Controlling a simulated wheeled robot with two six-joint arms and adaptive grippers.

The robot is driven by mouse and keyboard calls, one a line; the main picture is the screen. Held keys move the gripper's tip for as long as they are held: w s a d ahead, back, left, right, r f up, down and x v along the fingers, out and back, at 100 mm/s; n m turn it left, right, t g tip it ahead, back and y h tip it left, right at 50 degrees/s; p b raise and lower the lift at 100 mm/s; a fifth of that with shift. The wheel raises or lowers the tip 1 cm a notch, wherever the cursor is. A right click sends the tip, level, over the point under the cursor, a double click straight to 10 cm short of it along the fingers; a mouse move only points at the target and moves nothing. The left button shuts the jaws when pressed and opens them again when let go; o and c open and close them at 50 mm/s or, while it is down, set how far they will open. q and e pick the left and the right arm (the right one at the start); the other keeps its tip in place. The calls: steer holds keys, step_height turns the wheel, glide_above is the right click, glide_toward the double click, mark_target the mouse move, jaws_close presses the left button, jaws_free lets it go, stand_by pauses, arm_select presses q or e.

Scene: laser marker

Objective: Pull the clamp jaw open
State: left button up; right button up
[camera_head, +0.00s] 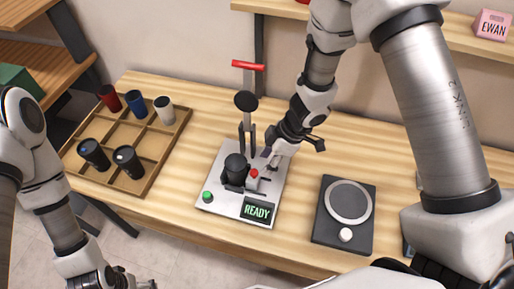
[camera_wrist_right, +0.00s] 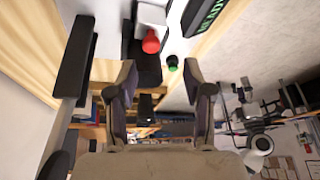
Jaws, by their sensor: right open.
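The laser marker (camera_head: 222,201) is a light grey plate with a lit READY display (camera_head: 257,211) and a green button (camera_head: 207,196). The clamp jaw (camera_head: 252,182) carries a red knob (camera_head: 254,173), beside a dark cylindrical piece (camera_head: 235,163). My right gripper (camera_head: 276,156) is just behind and right of the knob. In the right wrist view its two fingers (camera_wrist_right: 162,72) are spread and empty, and the red knob (camera_wrist_right: 151,42) appears beyond the tips, apart from them. My left arm is at the lower left; its gripper (camera_head: 138,281) is mostly cut off by the frame.
A post with a red lever (camera_head: 247,65) and black head stands behind the clamp. A wooden divided tray (camera_head: 143,190) with several cups is at the left. A dark scale-like device (camera_head: 327,232) is at the right. Bare table lies between it and the marker.

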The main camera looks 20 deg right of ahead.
mark_target(255, 172)
steer(key=shift+n, duration=0.6)
steer(key=x, duration=0.1)
steer(key=b+x, duration=0.1)
steer(key=x, duration=0.2)
steer(key=shift+w+a, duration=0.15)
steer(key=shift+w, duration=0.15)
steer(key=shift+w+a+f, duration=0.1)
steer(key=shift+w+f, duration=0.15)
steer(key=shift+f, duration=0.35)
steer(key=shift+w+a+f, duration=0.15)
steer(key=shift+w+f, duration=0.1)
steer(key=shift+f, duration=0.35)
steer(key=shift+w+f, duration=0.15)
steer(key=shift+s+a+r, duration=0.1)
steer(key=shift+s+r, duration=0.1)
steer(key=shift+s, duration=0.1)
steer(key=c, duration=0.5)
steer(key=shift+f, duration=0.1)
jaws_close()
